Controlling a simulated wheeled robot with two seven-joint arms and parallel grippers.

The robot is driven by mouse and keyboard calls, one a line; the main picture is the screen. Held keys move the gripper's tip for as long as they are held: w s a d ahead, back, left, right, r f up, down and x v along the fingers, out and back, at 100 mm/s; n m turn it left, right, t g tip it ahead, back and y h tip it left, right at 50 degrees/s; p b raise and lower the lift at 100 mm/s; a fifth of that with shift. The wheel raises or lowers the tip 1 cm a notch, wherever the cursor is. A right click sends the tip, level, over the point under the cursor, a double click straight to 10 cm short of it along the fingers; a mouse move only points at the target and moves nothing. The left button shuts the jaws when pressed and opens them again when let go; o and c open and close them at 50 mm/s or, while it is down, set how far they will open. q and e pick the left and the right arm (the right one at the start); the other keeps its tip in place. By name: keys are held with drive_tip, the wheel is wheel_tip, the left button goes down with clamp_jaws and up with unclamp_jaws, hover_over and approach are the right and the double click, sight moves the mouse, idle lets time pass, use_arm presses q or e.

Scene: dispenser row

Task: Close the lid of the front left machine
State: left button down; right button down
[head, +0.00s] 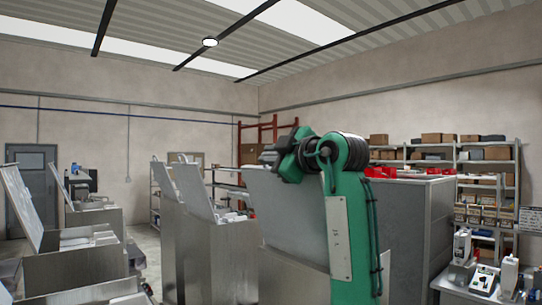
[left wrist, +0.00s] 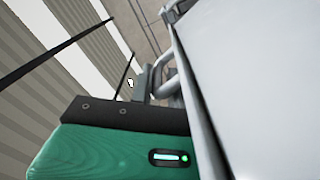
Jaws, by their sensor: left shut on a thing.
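The machine lid (head: 290,215) by my left arm is a large grey metal panel, standing raised and steeply tilted in the head view. It fills the right side of the left wrist view (left wrist: 255,80). My left gripper (head: 268,156) is at the top edge of this lid. In the left wrist view the gripper (left wrist: 152,86) is shut on the bar-like lid handle (left wrist: 170,82) beside the panel. The fingertips are small and partly hidden there. The machine body below the lid is largely hidden. My right gripper is not in view.
Other metal machines with raised lids stand at the left (head: 75,265) and left of centre (head: 205,245). A large grey cabinet (head: 420,235) stands behind my left arm. Shelves with boxes (head: 490,190) line the right wall. A bench with small devices (head: 485,280) is at lower right.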

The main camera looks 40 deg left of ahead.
use_arm(q)
drive_tip(key=shift+w+r+m, duration=0.25)
drive_tip(key=shift+w+m, duration=0.05)
drive_tip(key=shift+w, duration=0.15)
drive_tip(key=w+d+r+m, duration=0.1)
drive_tip(key=w+m, duration=0.5)
drive_tip(key=w, duration=0.9)
drive_tip(key=shift+w+d+m, duration=0.2)
drive_tip(key=shift+w+m, duration=0.05)
drive_tip(key=shift+m, duration=0.05)
drive_tip(key=c, duration=1.5)
unclamp_jaws()
drive_tip(key=shift+d+f, duration=0.1)
